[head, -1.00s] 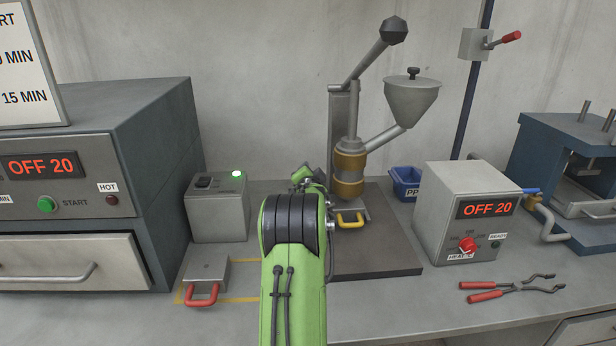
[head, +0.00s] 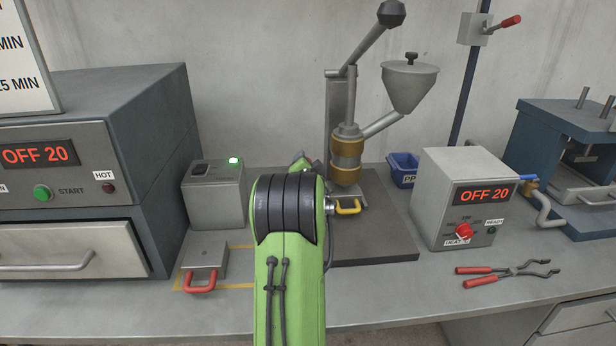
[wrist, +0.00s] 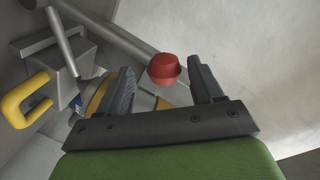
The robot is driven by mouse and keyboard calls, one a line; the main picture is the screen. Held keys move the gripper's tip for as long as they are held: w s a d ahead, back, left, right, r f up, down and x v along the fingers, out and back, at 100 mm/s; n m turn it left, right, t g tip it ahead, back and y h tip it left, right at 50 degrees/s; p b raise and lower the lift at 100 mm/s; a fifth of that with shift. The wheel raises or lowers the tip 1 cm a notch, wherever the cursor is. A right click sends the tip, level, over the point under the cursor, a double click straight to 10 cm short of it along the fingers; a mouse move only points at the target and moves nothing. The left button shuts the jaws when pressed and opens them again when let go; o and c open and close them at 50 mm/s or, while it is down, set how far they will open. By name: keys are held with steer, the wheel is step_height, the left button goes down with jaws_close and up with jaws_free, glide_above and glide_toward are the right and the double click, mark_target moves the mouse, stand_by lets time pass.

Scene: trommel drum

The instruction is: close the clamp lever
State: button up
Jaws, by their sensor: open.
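A red knob (wrist: 163,68) shows in the wrist view, and a grey bar (wrist: 118,32) seems to run to it; I take this to be the clamp lever. My gripper (wrist: 161,66) is open, with the knob appearing between its two dark fingers. I cannot tell how deep the knob sits, and no finger visibly presses on it. In the head view my green arm hides most of the gripper and lever. The press (head: 346,150) with brass bands stands just right of it. A block with a yellow handle (head: 348,206) sits at the press's foot, and the handle also shows in the wrist view (wrist: 25,100).
A grey box with a lit green lamp (head: 213,190) and a red-handled block (head: 205,262) lie left of my arm. A controller reading OFF 20 (head: 465,205), a blue bin (head: 402,172) and red-handled tongs (head: 507,270) are right. The bench front there is mostly clear.

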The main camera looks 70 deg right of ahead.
steer(key=v, duration=1.2)
steer(key=shift+d, duration=0.1)
